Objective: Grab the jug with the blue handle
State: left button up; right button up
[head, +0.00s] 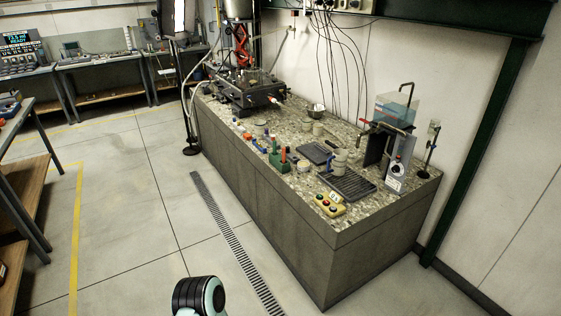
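I cannot clearly pick out a jug with a blue handle at this size. Small blue parts show among the items on the stone-topped bench (262,208), one near the front edge (247,136) and one beside the dark grate (329,161), but their shapes are too small to tell. A clear container with bluish contents (396,108) stands on a raised stand at the bench's right end; I see no blue handle on it. Neither gripper is in view; only a rounded black and pale teal part of my arm shows at the bottom.
A drain grating (229,235) runs along the floor before the bench. Open floor (125,215) lies to its left. A table (22,122) with a wooden lower shelf stands at the left edge. Desks with instruments (98,60) line the back. A black-based pole (191,150) stands near the bench's far end.

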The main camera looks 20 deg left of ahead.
aim_at(339, 158)
jog(key=u, duration=0.35)
jog(key=i+j, duration=0.85)
jog(key=j, duration=0.2)
jog(key=z, duration=0.05)
